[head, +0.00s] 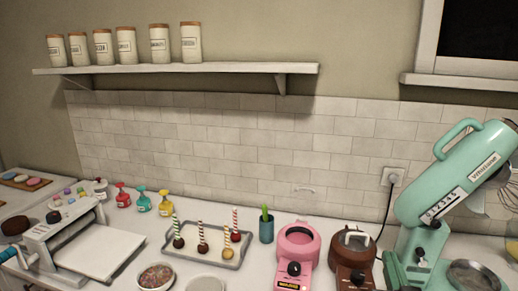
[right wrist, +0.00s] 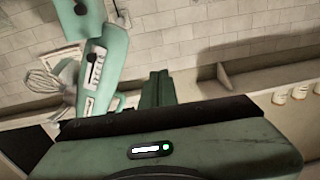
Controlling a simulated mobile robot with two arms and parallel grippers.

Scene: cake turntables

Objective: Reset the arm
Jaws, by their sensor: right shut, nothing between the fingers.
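My right gripper (right wrist: 157,90) shows in the right wrist view, with its green fingers pressed together and nothing held between them. Its dark green body fills the lower part of that view. The tiled wall and the teal stand mixer (right wrist: 92,75) lie beyond it, and the mixer looks upside down there. The fingers appear apart from everything around them. In the head view I cannot clearly pick out the right gripper. My left gripper is in neither view.
In the head view the teal mixer (head: 450,180) stands at the right. A pink machine (head: 298,245) and a brown machine (head: 351,258) stand beside it. A tray (head: 180,252) of cake pops, bottles and a white press (head: 70,235) fill the counter. A shelf (head: 230,69) holds several canisters.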

